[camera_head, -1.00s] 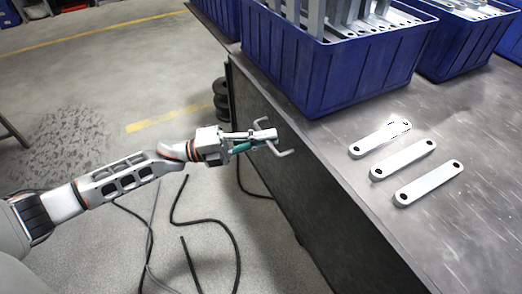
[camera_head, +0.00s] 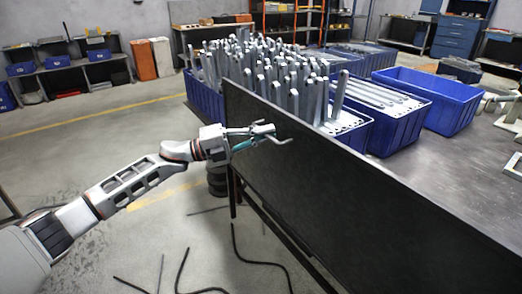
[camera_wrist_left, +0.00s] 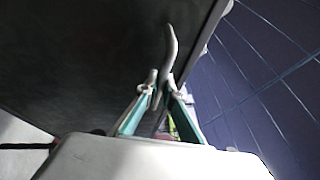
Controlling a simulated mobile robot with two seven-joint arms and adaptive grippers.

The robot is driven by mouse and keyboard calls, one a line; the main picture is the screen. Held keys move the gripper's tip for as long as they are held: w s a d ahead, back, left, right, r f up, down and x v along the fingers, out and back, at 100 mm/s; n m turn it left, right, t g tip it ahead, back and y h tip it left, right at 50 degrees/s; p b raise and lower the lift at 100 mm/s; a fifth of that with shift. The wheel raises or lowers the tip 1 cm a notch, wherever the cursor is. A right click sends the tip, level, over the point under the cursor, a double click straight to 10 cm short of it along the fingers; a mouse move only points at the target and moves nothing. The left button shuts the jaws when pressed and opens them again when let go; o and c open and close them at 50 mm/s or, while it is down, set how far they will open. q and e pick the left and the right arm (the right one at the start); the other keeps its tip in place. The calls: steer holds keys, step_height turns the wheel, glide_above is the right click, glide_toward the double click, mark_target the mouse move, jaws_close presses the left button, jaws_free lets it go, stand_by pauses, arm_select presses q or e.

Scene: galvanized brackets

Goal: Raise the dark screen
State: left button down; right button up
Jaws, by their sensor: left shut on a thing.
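The dark screen (camera_head: 340,185) is a broad black panel along the table's near left side in the head view. Its top edge now stands above the tabletop and hides part of it. My left gripper (camera_head: 262,136) is shut on the screen's pale bent handle (camera_head: 283,141), near the panel's far end. In the left wrist view the left gripper's fingers (camera_wrist_left: 158,100) close around the handle (camera_wrist_left: 171,48), with the dark screen (camera_wrist_left: 85,60) behind. What seems to be part of my right gripper (camera_head: 492,103) shows at the right edge; its jaws are unclear.
Blue crates (camera_head: 400,128) with galvanized brackets (camera_head: 285,85) stand on the table behind the screen. An empty blue crate (camera_head: 440,92) is further right. The bare tabletop (camera_head: 465,165) is free at right. Black cables (camera_head: 235,255) lie on the floor.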

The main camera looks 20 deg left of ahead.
arm_select(q)
step_height(320, 180, up, 2)
steer(key=shift+r, duration=0.1)
steer(key=shift+r+p, duration=0.35)
steer(key=shift+p, duration=0.05)
steer(key=shift+r, duration=0.1)
steer(key=c, duration=2.2)
jaws_free()
steer(key=shift+o, duration=0.2)
steer(key=shift+s+a+f, duration=0.1)
steer(key=shift+a+f, duration=0.15)
steer(key=v, duration=1.1)
steer(key=shift+s+a, duration=0.2)
